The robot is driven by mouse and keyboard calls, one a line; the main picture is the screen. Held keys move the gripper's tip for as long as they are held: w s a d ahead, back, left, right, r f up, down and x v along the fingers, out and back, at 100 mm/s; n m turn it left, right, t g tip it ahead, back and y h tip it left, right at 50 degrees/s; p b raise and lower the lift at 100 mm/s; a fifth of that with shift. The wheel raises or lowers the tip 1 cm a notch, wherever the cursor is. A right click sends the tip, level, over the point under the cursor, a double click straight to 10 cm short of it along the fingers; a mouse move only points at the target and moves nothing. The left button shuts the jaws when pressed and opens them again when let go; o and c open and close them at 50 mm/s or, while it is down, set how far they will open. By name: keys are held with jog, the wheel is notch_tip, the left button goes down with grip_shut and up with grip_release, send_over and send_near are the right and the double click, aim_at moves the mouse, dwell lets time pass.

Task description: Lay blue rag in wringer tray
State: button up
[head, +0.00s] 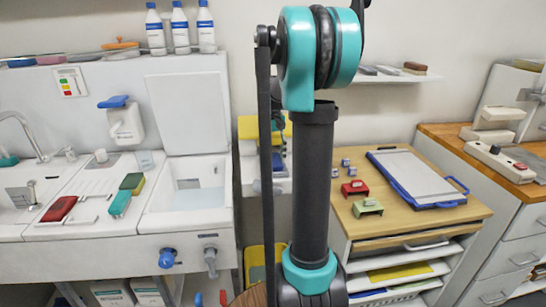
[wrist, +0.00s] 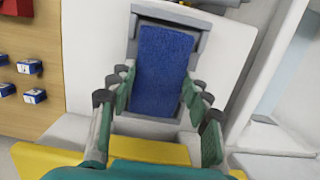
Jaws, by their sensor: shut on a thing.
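The blue rag (wrist: 163,72) is a flat, textured blue rectangle in the middle of the wrist view. My gripper (wrist: 158,88) has its fingers on both long sides of it and is shut on it. A grey tray with a raised rim (wrist: 143,10), apparently the wringer tray, frames the rag beyond and below. The rag lines up with the tray, but I cannot tell if it touches the tray floor. In the head view my arm hides the gripper and most of this area.
A yellow edge (wrist: 45,158) lies below the tray. In the head view, a wooden-topped cabinet (head: 438,222) with a blue clipboard (head: 455,203) and small red and green blocks stands to the right. A white sink unit (head: 185,235) stands to the left.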

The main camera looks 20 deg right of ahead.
aim_at(272, 157)
jog(key=shift+f, duration=0.1)
jog(key=o, duration=1.2)
jog(key=shift+o, duration=0.2)
notch_tip(272, 157, up, 12)
jog(key=w, duration=0.1)
jog(key=shift+w+d, duration=0.2)
jog(key=shift+w, duration=0.15)
